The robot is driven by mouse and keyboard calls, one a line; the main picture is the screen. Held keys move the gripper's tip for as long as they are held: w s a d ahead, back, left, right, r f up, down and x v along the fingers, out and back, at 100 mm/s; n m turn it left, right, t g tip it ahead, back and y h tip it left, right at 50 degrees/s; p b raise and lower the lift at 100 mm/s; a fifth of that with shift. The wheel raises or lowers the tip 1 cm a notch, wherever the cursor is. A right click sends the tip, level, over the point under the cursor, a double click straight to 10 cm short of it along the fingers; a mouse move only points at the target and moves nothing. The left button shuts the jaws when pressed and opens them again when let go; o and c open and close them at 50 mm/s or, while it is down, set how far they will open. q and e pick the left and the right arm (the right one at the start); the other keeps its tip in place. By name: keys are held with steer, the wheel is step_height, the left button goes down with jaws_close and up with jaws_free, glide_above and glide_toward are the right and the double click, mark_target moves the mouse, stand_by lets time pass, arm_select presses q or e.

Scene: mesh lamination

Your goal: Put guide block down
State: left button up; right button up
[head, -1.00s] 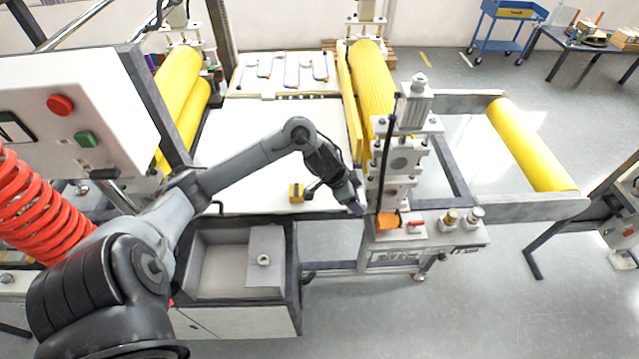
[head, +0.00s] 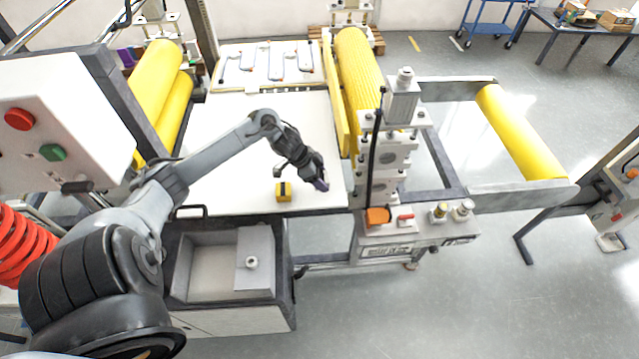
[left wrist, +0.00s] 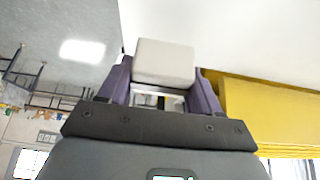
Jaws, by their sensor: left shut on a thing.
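My left gripper (head: 320,184) is over the right front part of the white table (head: 235,190), left of the roller stand. In the left wrist view, its two purple fingers (left wrist: 155,88) are shut on a light grey block with rounded edges, the guide block (left wrist: 163,62). The block sticks out beyond the fingertips. In the head view the block cannot be made out at the gripper, and I cannot tell its height above the table. My right gripper is not in view.
A small yellow and black object (head: 284,192) sits on the table left of the gripper. The roller stand (head: 392,150) with a yellow roller (head: 357,80) rises to the right. An open grey bin (head: 205,270) is in front. The table's middle is clear.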

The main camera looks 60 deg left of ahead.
arm_select(q)
steer(key=shift+a+f, duration=0.3)
steer(key=shift+a, duration=0.05)
step_height(320, 180, down, 4)
steer(key=shift+r+p, duration=0.25)
steer(key=shift+p, duration=0.05)
steer(key=shift+f, duration=0.2)
steer(key=o, duration=1.1)
steer(key=shift+f, duration=0.15)
